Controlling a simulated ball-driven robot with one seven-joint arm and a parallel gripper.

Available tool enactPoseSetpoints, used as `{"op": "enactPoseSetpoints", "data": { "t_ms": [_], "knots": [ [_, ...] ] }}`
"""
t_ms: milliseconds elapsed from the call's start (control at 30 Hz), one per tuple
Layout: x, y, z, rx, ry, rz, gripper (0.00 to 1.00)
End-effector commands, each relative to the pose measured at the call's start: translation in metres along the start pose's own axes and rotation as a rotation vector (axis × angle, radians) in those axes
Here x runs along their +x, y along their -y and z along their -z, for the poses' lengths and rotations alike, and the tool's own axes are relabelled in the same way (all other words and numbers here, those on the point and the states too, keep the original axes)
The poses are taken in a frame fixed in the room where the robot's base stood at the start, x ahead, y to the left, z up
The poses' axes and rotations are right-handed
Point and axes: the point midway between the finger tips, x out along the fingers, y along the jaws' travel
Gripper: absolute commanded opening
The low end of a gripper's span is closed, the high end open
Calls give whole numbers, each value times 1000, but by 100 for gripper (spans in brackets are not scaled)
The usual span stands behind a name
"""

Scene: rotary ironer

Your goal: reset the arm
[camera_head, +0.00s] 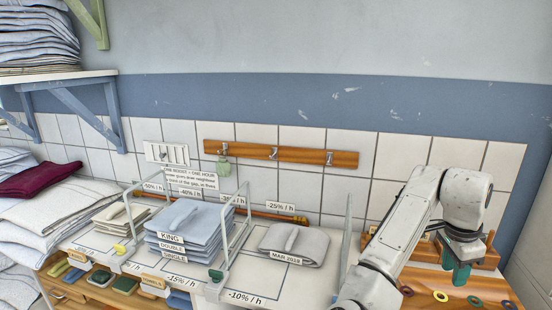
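My arm rises from the bottom right and bends over at the top. My gripper (458,272) points down at the right, above the wooden surface with the coloured rings. Its dark and green fingers are small in view, and the gap between them cannot be made out. No held object shows clearly. A wooden rack behind the gripper is partly hidden by my arm.
Folded blue linen (186,232) stacks on the white counter between wire dividers, with a grey folded piece (294,243) to its right. Several rings (440,296) lie at lower right. A wooden hook rail (280,148) is on the tiled wall. Linen piles fill the left.

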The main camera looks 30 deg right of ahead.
Motion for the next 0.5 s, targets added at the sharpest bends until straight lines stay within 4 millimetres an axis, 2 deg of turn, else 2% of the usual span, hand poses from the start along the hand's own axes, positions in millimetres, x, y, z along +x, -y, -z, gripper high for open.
{"op": "enactPoseSetpoints", "data": {
  "t_ms": [133,267,367,500],
  "knots": [
    [17,-7,-2,-160,-99,36,35],
    [33,-13,-13,-362,-184,77,35],
    [45,-18,-28,-535,-233,103,35],
    [66,-32,-57,-796,-277,134,35]
  ]
}}
